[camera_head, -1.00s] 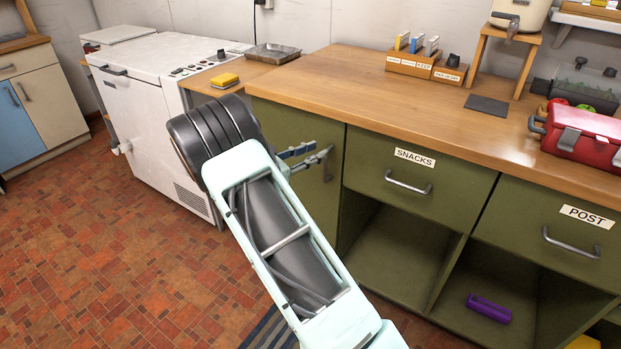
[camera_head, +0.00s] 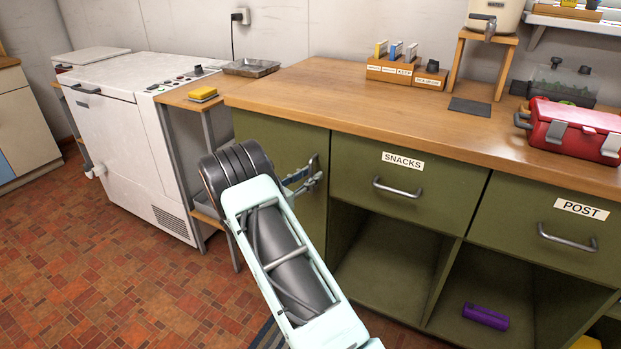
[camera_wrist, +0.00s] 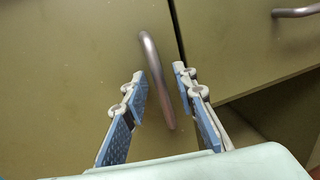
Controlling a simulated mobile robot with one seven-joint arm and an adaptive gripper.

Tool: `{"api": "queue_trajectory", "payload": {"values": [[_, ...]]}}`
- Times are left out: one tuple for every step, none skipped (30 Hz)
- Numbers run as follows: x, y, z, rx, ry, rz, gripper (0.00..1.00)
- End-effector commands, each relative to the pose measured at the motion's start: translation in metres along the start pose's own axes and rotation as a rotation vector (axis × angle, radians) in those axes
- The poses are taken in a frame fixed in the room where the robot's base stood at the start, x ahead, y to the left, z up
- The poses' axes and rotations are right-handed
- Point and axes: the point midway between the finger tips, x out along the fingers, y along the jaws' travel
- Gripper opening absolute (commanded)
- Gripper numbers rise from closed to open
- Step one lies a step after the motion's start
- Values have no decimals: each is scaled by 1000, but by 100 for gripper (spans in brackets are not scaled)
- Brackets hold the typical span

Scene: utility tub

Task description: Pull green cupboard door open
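The green cupboard door (camera_head: 262,132) is at the left end of the green counter unit, and it looks closed. Its upright metal handle (camera_wrist: 157,80) is near the door's right edge in the wrist view. My gripper (camera_head: 302,178) is in front of the door at the handle. In the wrist view its blue-padded fingers (camera_wrist: 160,88) are open, one on each side of the handle, with gaps showing between pads and handle. My arm hides the lower part of the door in the head view.
The SNACKS drawer (camera_head: 410,187) is right of the door, with an open compartment below. The POST drawer (camera_head: 555,230) is further right. A white chest appliance (camera_head: 120,140) and a small side table (camera_head: 185,98) stand left. Tiled floor (camera_head: 90,260) is clear at the left.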

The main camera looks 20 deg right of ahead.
Motion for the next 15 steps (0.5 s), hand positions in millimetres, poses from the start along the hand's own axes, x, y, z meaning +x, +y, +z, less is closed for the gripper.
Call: {"api": "queue_trajectory", "payload": {"values": [[4, 0, -1, 0, 1, 0, 26], [5, 0, -1, -1, 0, 1, 26], [6, 0, -1, -1, 0, 1, 26], [7, 0, 0, -1, 0, 1, 26], [8, 0, 0, -1, 0, 2, 26], [8, 0, 0, -1, 0, 2, 26], [8, 0, 0, -1, 0, 2, 26], [8, 0, 0, -1, 0, 2, 26], [8, 0, 0, -1, 0, 1, 26], [8, 0, 0, -1, 0, 1, 26], [8, 0, 0, -1, 0, 1, 26], [8, 0, 0, -1, 0, 1, 24], [8, 0, 0, -1, 0, 1, 20], [8, 0, 0, -1, 0, 1, 17], [8, 0, 0, -1, 0, 1, 13]]}}
